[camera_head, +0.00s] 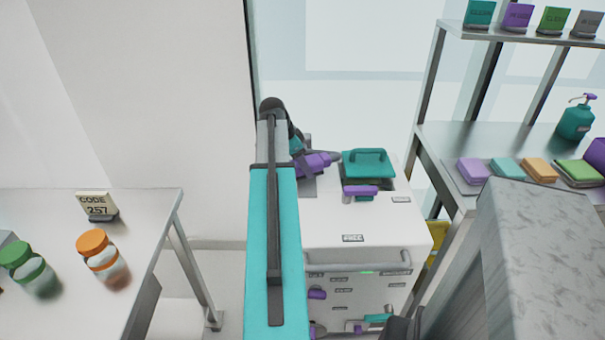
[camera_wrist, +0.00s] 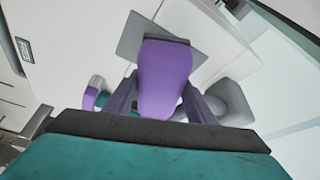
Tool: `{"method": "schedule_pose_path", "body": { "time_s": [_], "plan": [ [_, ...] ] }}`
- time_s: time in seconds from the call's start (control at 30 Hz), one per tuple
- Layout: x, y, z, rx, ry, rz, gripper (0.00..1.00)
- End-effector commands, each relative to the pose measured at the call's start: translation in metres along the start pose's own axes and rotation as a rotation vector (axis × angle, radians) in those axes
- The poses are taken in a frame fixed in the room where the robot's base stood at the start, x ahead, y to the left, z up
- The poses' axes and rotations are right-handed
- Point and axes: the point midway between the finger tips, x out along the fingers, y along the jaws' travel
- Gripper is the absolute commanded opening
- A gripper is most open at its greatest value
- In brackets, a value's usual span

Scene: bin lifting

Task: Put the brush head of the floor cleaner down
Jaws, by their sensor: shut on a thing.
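The floor cleaner (camera_head: 375,232) is a white boxy machine with a teal lid, standing just right of my arm in the head view. My gripper (camera_wrist: 160,92) is shut on a rounded purple handle (camera_wrist: 163,70), with one dark finger on each side of it. A grey square plate (camera_wrist: 130,38) lies behind the handle in the wrist view. In the head view this purple area (camera_head: 314,163) is at the machine's far left top, partly hidden by my arm. I cannot make out the brush head itself.
A second purple handle (camera_head: 361,190) sits by the teal lid (camera_head: 367,162). A table (camera_head: 160,215) with lidded jars stands left.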

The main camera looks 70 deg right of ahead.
Motion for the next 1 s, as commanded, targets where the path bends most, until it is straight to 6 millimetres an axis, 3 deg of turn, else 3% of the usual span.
{"method": "schedule_pose_path", "body": {
  "time_s": [0.5,0.97,1.0],
  "plan": [
    [0.03,0.0,0.013,-0.001,0.001,-0.001,0.29],
    [0.035,0.0,0.015,-0.001,0.001,-0.001,0.29],
    [0.034,0.0,0.015,-0.001,0.0,-0.001,0.55]
  ]
}}
